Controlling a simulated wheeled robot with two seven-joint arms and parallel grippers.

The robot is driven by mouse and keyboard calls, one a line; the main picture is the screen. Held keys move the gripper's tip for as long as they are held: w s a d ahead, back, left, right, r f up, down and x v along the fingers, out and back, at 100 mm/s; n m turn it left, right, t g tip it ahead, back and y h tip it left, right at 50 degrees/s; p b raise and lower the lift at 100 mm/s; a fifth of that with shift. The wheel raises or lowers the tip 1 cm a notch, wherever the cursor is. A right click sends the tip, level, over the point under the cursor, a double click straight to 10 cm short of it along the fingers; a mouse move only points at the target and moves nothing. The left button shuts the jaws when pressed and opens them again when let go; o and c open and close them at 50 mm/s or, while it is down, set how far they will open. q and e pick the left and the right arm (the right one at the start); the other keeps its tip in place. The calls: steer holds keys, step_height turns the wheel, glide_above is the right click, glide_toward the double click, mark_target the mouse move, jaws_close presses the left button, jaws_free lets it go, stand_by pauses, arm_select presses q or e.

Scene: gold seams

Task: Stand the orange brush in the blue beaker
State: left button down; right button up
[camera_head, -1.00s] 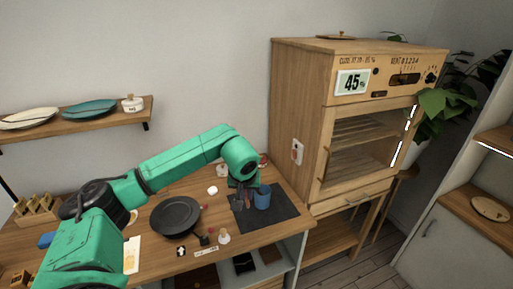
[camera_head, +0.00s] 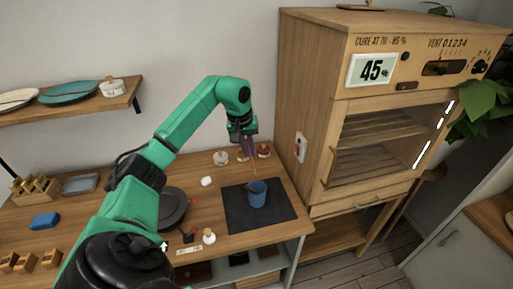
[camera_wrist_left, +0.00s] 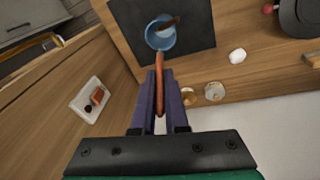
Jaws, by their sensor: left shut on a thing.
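The blue beaker (camera_head: 258,197) stands upright on the dark mat. It also shows in the wrist view (camera_wrist_left: 151,42), with a dark brown thing (camera_wrist_left: 169,22) at its mouth. My left gripper (camera_head: 246,150) is raised above and behind the beaker, fingers pointing down. In the wrist view, its purple fingers (camera_wrist_left: 161,88) are shut on the orange brush (camera_wrist_left: 160,70). The brush's far end points towards the beaker's rim; I cannot tell how high it is above it. My right gripper is out of view.
The dark mat (camera_head: 236,213) has bare room around the beaker. A black plate (camera_head: 172,211) and small jars (camera_head: 221,157) are near. The wooden cabinet (camera_head: 305,110) stands close on the right, with a wall switch plate (camera_head: 300,147) on its side.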

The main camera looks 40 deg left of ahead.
arm_select(q)
steer(key=shift+s+f+b, duration=0.2)
steer(key=shift+f+b, duration=2.15)
steer(key=shift+f, duration=0.65)
steer(key=shift+s+f+b, duration=0.2)
steer(key=shift+f+b, duration=2.15)
steer(key=shift+f, duration=0.65)
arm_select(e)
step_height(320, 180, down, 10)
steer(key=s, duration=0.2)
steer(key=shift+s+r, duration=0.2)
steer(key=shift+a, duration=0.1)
